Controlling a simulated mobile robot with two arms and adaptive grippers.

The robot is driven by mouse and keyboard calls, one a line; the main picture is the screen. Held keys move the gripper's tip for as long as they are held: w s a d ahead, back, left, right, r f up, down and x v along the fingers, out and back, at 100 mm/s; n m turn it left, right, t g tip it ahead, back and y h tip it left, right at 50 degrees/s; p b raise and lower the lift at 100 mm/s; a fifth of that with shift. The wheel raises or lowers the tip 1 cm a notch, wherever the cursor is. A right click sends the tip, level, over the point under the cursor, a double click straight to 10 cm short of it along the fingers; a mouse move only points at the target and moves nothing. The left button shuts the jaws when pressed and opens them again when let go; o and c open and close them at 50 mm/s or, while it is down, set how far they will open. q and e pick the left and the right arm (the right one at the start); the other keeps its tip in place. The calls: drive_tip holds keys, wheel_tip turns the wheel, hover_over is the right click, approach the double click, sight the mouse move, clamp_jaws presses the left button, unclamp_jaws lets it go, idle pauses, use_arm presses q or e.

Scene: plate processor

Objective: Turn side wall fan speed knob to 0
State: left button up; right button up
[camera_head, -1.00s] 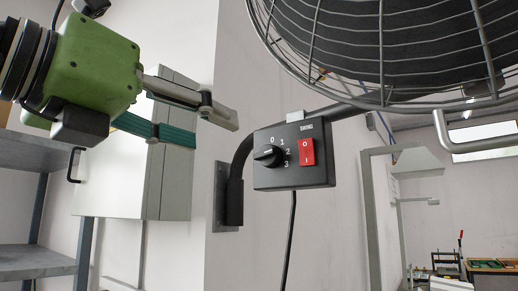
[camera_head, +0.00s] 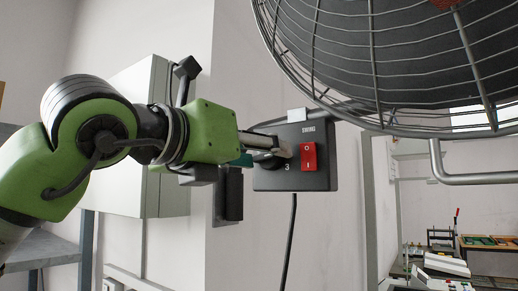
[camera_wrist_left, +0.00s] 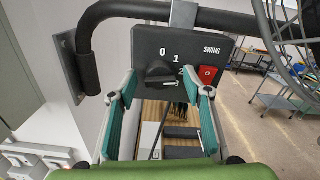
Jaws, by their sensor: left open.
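The black control box (camera_head: 322,178) of the wall fan hangs at the picture's middle in the head view, with a red rocker switch (camera_head: 308,157) on its right side. My left gripper (camera_head: 278,150) reaches in from the left to the box's face and hides most of the dial; the number 3 still shows. In the left wrist view, the black knob (camera_wrist_left: 158,73) sits below the numbers 0 and 1, between the two spread fingers of my left gripper (camera_wrist_left: 160,92). Contact with the knob cannot be told. My right gripper is not in view.
The fan's wire cage (camera_head: 385,60) fills the upper right. A light wall cabinet (camera_head: 130,165) stands behind my left arm. A black cable (camera_head: 289,235) hangs below the box. Benches stand far off at lower right.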

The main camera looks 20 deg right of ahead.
use_arm(q)
drive_tip(key=c, duration=1.1)
